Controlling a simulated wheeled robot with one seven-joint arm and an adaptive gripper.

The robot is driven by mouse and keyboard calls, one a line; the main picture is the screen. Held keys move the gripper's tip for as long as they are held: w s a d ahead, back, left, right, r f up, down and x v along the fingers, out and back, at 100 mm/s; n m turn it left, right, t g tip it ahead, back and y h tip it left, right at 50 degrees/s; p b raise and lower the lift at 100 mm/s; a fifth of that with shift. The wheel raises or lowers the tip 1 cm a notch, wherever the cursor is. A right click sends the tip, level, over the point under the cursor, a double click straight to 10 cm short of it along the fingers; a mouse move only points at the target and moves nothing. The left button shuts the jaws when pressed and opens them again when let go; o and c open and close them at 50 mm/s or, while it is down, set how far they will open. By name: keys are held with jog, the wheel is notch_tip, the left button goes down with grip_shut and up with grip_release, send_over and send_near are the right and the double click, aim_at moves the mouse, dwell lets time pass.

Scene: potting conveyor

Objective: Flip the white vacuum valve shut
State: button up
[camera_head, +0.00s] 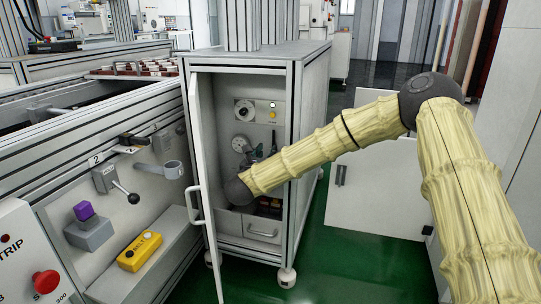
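My arm reaches from the right into an open cabinet (309,135). Its dark wrist joint is low in the opening, at the left. Small dark and teal shapes (257,153) show just above the arm there. They may be part of my gripper, but I cannot tell its fingers or whether they touch anything. My arm hides the lower panel.
The cabinet's white door (200,150) stands open at the left, and another white panel (375,190) is right of the cabinet. A conveyor frame (130,180) with a black-knobbed lever (124,191) and a yellow box (139,251) fills the left. Green floor (350,265) is clear in front.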

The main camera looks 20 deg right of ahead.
aim_at(269, 150)
jog(key=shift+b+x, duration=0.7)
jog(key=shift+x, duration=1.25)
grip_shut()
